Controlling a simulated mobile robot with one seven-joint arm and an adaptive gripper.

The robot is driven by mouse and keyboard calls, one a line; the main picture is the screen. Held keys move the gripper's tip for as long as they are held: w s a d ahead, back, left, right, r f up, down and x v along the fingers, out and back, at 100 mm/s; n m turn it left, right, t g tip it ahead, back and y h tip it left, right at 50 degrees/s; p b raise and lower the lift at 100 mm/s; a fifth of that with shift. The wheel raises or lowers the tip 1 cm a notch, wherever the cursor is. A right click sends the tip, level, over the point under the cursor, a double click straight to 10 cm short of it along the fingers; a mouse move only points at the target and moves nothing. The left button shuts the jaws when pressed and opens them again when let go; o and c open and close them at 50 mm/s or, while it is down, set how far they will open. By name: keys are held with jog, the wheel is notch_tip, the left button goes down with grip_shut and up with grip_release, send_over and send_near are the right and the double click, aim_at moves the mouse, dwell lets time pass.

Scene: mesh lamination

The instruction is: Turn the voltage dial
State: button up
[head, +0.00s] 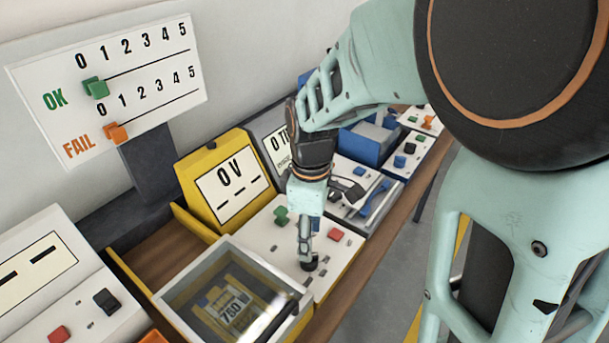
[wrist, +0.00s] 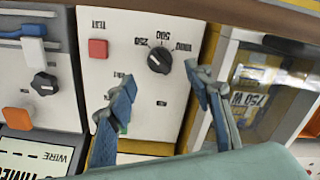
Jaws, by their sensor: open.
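The voltage dial is a round black knob (wrist: 159,60) on a white panel, with printed marks 250, 500 and 1000 around it. Which mark it points to is too small to tell. In the head view the dial (head: 309,263) is at the front of the panel, just below my fingertips. My gripper (head: 305,242) points down over it. In the wrist view my gripper (wrist: 160,88) is open, its two blue fingers apart with the dial between and slightly beyond their tips. The fingers look clear of the knob. The yellow display (head: 232,182) behind reads 0 V.
A red TEST button (wrist: 98,48) and a green knob (head: 281,215) share the panel. A clear-lidded box (head: 178,292) marked 750 stands beside it. Another panel with an orange button (wrist: 16,118) adjoins. An OK/FAIL counter board (head: 150,100) stands behind.

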notch_tip(320, 180, down, 7)
jog(key=shift+f, duration=0.15)
jog(key=c, duration=1.2)
